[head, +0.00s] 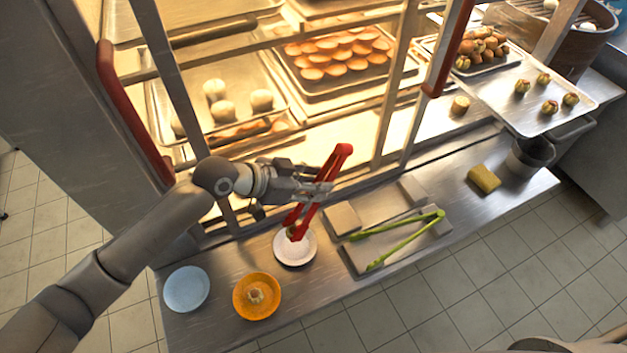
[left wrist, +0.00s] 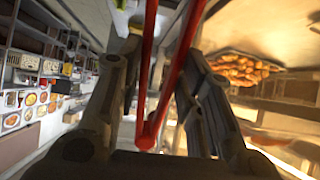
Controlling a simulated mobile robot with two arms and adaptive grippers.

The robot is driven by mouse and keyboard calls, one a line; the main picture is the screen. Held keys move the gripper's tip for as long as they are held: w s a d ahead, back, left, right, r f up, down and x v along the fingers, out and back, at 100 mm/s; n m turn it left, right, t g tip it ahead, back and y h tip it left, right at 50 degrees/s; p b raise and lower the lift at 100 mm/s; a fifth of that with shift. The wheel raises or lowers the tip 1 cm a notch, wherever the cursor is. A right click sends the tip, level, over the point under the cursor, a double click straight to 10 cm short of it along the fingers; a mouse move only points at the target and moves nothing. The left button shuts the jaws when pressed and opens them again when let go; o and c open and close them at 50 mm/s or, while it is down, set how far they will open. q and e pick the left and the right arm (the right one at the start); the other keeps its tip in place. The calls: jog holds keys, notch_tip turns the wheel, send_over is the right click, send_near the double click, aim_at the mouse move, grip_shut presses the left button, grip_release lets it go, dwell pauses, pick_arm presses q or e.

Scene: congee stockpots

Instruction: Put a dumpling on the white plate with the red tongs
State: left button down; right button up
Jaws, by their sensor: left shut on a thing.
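My left gripper (head: 318,190) is shut on the red tongs (head: 335,170), gripping them partway along their arms. In the left wrist view the tongs (left wrist: 147,100) run between the two fingers. The tongs slant down, and their lower ends are over the white plate (head: 295,257). A small brownish thing shows by the lower ends; I cannot tell whether it is a dumpling held between them. My right gripper is not in view.
A light blue plate (head: 186,289) stands at the counter's left. Green tongs (head: 408,237) lie on a grey tray (head: 440,238) to the right, near a yellow sponge (head: 484,179). The lit cabinet with its red handle (head: 130,110) and trays of buns rises behind the counter.

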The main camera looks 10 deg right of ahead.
pick_arm(q)
notch_tip(320, 180, down, 6)
jog(key=b, duration=0.4)
jog(key=shift+r, duration=0.1)
jog(key=c, duration=1.3)
grip_release()
jog(key=shift+r, duration=0.1)
notch_tip(320, 180, up, 10)
jog(key=p, duration=0.8)
jog(key=shift+p, duration=0.35)
